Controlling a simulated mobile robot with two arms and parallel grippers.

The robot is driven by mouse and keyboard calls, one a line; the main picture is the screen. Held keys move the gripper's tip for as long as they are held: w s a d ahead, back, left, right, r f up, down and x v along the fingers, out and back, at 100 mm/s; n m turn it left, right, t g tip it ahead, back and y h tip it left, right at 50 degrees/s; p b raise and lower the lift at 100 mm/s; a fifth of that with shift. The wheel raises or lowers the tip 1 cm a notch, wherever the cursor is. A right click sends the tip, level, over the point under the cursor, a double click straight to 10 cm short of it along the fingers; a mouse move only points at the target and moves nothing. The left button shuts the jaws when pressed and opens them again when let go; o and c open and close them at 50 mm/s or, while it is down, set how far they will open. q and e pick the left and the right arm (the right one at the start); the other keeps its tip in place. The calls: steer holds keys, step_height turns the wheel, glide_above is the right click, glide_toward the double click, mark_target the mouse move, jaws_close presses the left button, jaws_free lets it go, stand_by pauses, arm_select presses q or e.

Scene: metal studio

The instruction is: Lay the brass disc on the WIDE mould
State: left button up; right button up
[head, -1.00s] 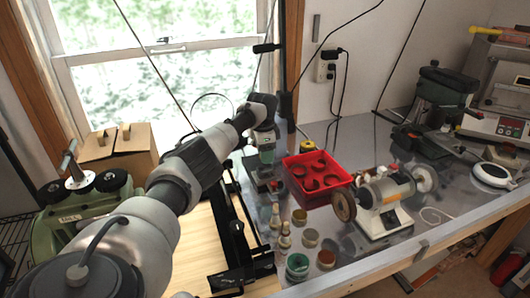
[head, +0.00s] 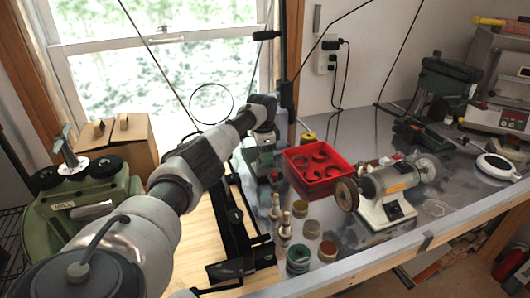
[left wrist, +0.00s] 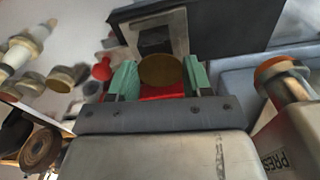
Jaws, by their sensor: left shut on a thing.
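In the left wrist view my left gripper (left wrist: 160,79) has its two green fingertips on either side of the brass disc (left wrist: 160,69), shut on its edges. The disc shows as a dull gold round face. Beyond it is a grey block with a dark opening (left wrist: 157,36) against a black slab; I cannot tell whether this is a mould. In the head view the end of my left arm (head: 262,104) is high near the window's right edge, and the fingertips and disc cannot be made out. I cannot identify the wide mould. My right gripper is not in view.
A red tray (head: 336,178) holding dark curved pieces stands on the metal bench, left of a bench grinder (head: 388,190). Several small jars (head: 298,259) and pegs stand near the front. A black frame (head: 240,254) lies left of them. Bare bench shows behind the tray.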

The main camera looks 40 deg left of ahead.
arm_select(q)
steer(key=shift+f, duration=0.4)
stand_by(0.5)
steer(key=o, duration=1)
